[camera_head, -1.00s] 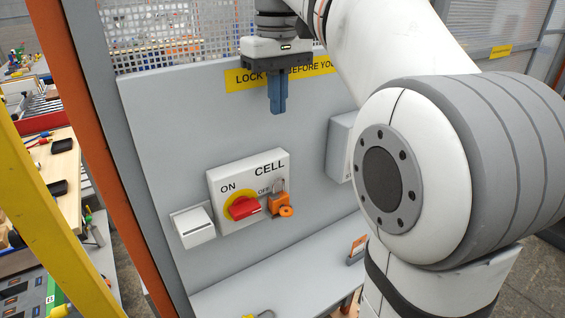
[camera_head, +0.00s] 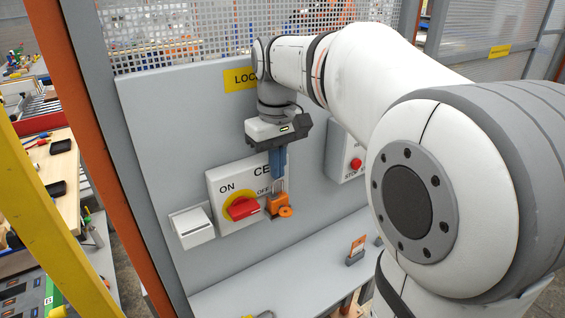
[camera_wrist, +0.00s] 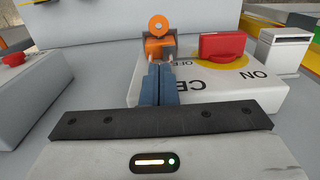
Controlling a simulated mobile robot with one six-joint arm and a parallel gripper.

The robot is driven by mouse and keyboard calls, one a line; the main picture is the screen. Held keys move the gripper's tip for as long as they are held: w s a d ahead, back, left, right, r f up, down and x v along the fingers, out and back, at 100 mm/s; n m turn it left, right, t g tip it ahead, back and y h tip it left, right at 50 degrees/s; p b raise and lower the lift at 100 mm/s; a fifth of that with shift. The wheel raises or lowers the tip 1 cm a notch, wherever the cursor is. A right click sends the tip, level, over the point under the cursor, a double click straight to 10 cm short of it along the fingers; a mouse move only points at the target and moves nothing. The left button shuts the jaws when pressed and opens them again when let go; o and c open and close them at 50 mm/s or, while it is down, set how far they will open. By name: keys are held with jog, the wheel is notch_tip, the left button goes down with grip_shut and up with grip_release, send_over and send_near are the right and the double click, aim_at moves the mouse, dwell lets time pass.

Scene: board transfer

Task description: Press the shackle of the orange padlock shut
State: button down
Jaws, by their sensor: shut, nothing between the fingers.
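The orange padlock (camera_head: 277,205) hangs at the right side of the switch panel (camera_head: 217,187), beside the red switch handle (camera_head: 242,208). In the wrist view the padlock (camera_wrist: 158,47) shows just beyond my fingertips. My gripper (camera_head: 279,178) points down, directly above the padlock, with its blue fingers shut and empty. In the wrist view the closed fingers (camera_wrist: 160,70) line up with the padlock. The shackle is mostly hidden by the fingertips, and I cannot tell whether they touch it.
A white box (camera_head: 192,227) is left of the switch panel. A grey box with a red button (camera_head: 356,163) is to the right. The shelf's middle is clear.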

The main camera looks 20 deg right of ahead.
notch_tip(320, 180, down, 2)
jog(key=shift+f+b, duration=0.1)
jog(key=shift+b, duration=0.55)
jog(key=shift+r+p, duration=0.35)
jog(key=shift+p, duration=0.05)
notch_tip(320, 180, up, 14)
jog(key=p, duration=0.2)
jog(key=shift+f+p, duration=0.15)
jog(key=shift+p, duration=0.2)
